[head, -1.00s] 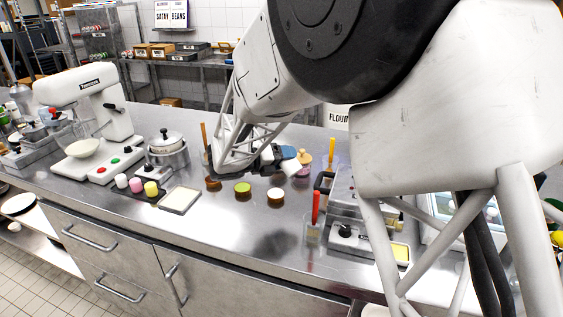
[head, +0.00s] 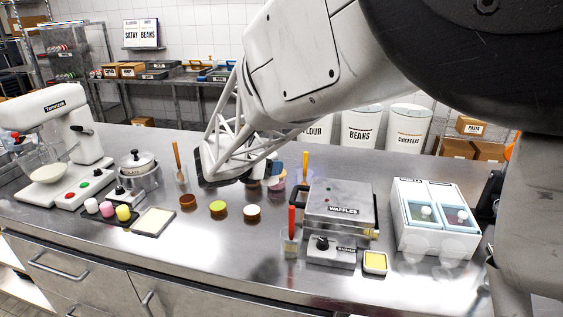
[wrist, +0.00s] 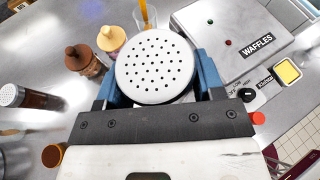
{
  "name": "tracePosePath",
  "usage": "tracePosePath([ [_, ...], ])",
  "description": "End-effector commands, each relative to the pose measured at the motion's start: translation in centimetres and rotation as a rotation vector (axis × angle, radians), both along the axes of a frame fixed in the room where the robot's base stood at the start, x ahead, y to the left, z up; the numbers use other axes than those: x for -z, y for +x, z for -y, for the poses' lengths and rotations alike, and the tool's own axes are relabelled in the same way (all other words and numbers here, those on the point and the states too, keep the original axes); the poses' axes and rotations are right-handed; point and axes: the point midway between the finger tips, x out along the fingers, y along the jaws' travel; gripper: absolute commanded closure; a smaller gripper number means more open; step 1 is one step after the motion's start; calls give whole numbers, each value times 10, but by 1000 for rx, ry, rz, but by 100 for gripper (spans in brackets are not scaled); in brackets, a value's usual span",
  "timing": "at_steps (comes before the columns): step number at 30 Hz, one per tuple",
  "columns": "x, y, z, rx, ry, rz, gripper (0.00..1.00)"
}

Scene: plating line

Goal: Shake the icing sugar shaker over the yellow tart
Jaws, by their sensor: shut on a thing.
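The held shaker (wrist: 155,66) shows its round white lid with many small holes in the wrist view. Its body is hidden below the lid. My gripper (wrist: 158,84) is shut on it with a blue finger on each side. The yellow tart (head: 217,208) sits on the steel counter in the head view, between a brown tart (head: 188,201) and a white-topped tart (head: 252,211). My gripper shows in the head view (head: 268,172) above and to the right of the yellow tart. The yellow tart cannot be made out in the wrist view.
Another shaker with brown contents (wrist: 30,97) is at the left of the wrist view. A brown-capped bottle (wrist: 82,58) and a yellow-capped bottle (wrist: 110,41) stand close by the held shaker. The waffle maker (head: 338,207) is to the right. Counter in front of the tarts is clear.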

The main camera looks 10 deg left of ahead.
Motion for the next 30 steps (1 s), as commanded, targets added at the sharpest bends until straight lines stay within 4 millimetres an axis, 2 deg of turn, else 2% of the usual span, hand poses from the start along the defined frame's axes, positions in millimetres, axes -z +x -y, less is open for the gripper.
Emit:
tracePosePath([
  [9,-6,-2,4,2,94,45,66],
  [30,-5,-1,3,2,97,47,66],
])
